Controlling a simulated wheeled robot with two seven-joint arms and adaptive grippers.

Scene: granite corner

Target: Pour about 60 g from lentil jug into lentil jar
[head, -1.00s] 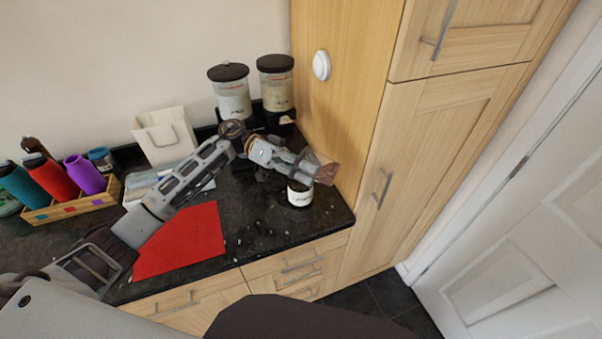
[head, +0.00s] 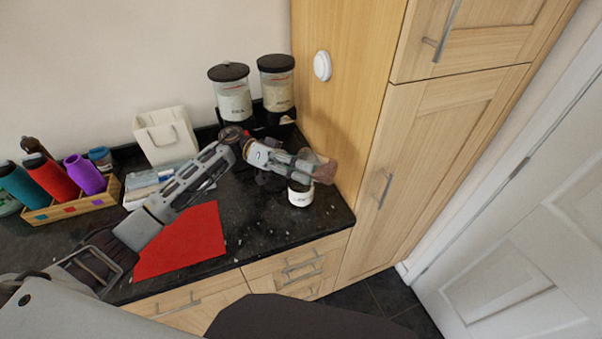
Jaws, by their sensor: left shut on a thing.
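My left gripper (head: 304,166) is shut on the lentil jug (head: 325,172), a clear vessel with brown contents near its lower right end. The jug is tilted, and it is held above and partly in front of the lentil jar. The lentil jar (head: 300,196) is a small jar with a white label, standing on the dark counter near its right end. Its mouth is partly hidden by the gripper and jug. I cannot tell whether lentils are falling into it. My right gripper is not in view.
Two black-lidded dispensers (head: 233,100) (head: 276,85) stand at the back. A red mat (head: 182,241) lies in front. A tall wooden cabinet (head: 345,100) bounds the right.

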